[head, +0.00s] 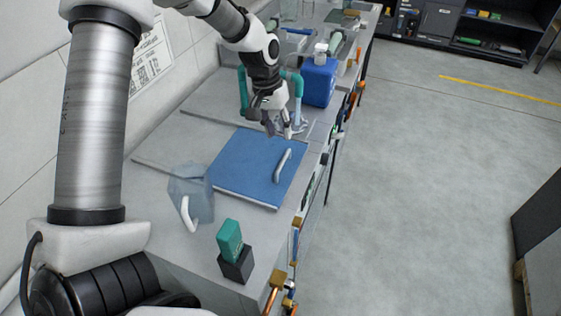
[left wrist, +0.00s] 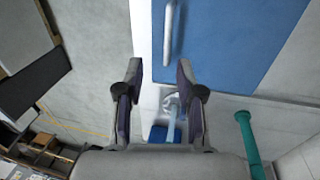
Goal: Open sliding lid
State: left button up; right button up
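The sliding lid is a flat blue panel (head: 248,165) lying on the grey worktop, and it fills the upper right of the left wrist view (left wrist: 235,40). A pale bar handle (head: 283,160) stands on the lid near its right edge; it also shows at the top of the left wrist view (left wrist: 168,35). My left gripper (head: 279,133) is above the lid's far edge, beyond the handle. In the left wrist view its two fingers (left wrist: 159,70) are spread apart with nothing between them, and the handle is ahead of them. My right gripper is not in view.
A clear jug (head: 199,190) with a white handle and a teal block on a black base (head: 235,267) stand nearer. A blue container (head: 319,82) and teal pipes (head: 243,90) are beyond the lid. Orange valves line the worktop's right side. Open floor (head: 430,170) lies right.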

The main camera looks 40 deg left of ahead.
aim_at(283, 160)
pick_arm(q)
jog(key=f, duration=0.6)
jog(key=w+f, duration=0.1)
jog(key=f, duration=0.3)
jog(key=shift+d, duration=0.15)
jog(key=shift+f, duration=0.2)
jog(key=shift+r, duration=0.1)
jog(key=shift+s, duration=0.15)
grip_shut()
